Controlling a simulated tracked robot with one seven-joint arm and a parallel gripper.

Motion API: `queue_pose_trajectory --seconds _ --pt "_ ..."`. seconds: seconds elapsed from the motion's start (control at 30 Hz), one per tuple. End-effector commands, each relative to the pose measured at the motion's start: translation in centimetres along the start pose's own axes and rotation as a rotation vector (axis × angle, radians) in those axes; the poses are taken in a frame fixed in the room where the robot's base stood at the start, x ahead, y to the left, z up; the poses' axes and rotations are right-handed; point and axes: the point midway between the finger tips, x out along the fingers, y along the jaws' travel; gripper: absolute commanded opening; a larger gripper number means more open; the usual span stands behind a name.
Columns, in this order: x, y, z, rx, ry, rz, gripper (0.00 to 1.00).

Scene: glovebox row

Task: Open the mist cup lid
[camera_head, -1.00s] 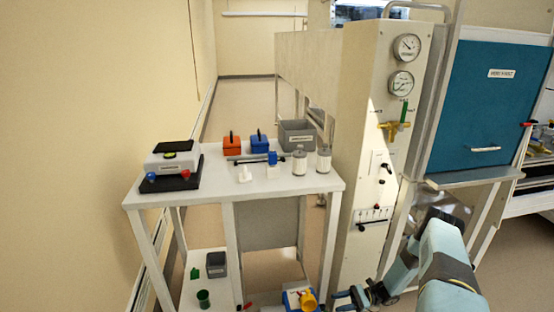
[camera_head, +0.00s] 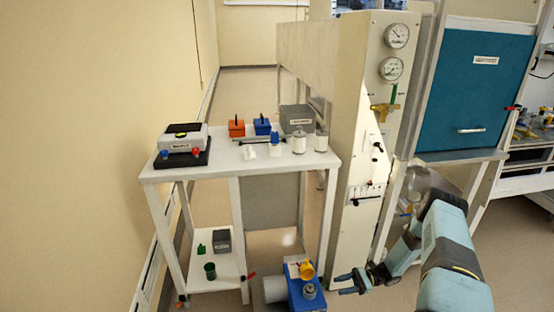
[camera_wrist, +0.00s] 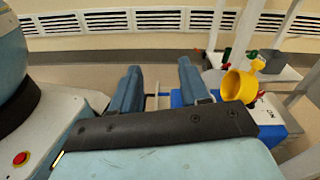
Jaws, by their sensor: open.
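A blue pump-like unit (camera_head: 300,295) stands on the floor under the right end of the white table. A yellow round cup-shaped part (camera_head: 306,270) sits on its top; I take it for the mist cup, but its lid cannot be told apart. In the wrist view the yellow part (camera_wrist: 238,86) shows to the right of my fingers, above the blue body (camera_wrist: 262,113). My gripper (camera_head: 347,283) is open and empty, right of the unit and apart from it. Its two fingers (camera_wrist: 158,68) also show in the wrist view.
The white table (camera_head: 215,172) carries a balance-like device (camera_head: 182,145), orange and blue boxes and white jars. Its lower shelf holds a green cup (camera_head: 210,271) and a grey box (camera_head: 222,241). A tall cream gauge panel (camera_head: 365,120) stands close behind my arm.

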Motion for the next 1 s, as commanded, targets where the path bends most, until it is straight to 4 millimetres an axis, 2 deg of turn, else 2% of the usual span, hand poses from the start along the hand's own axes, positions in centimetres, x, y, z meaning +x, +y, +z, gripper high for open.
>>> queue_pose_trajectory --seconds 0.27,0.37,0.7,1.0 --pt "-1.2 -2.2 3.6 -0.042 0.06 0.066 0.45" --pt "-1.7 -3.3 5.5 -0.065 0.093 0.101 0.45" --pt "-3.4 -7.3 14.8 -0.17 0.244 0.251 0.45" --pt "-3.9 -9.5 23.5 -0.266 0.382 0.374 0.45"
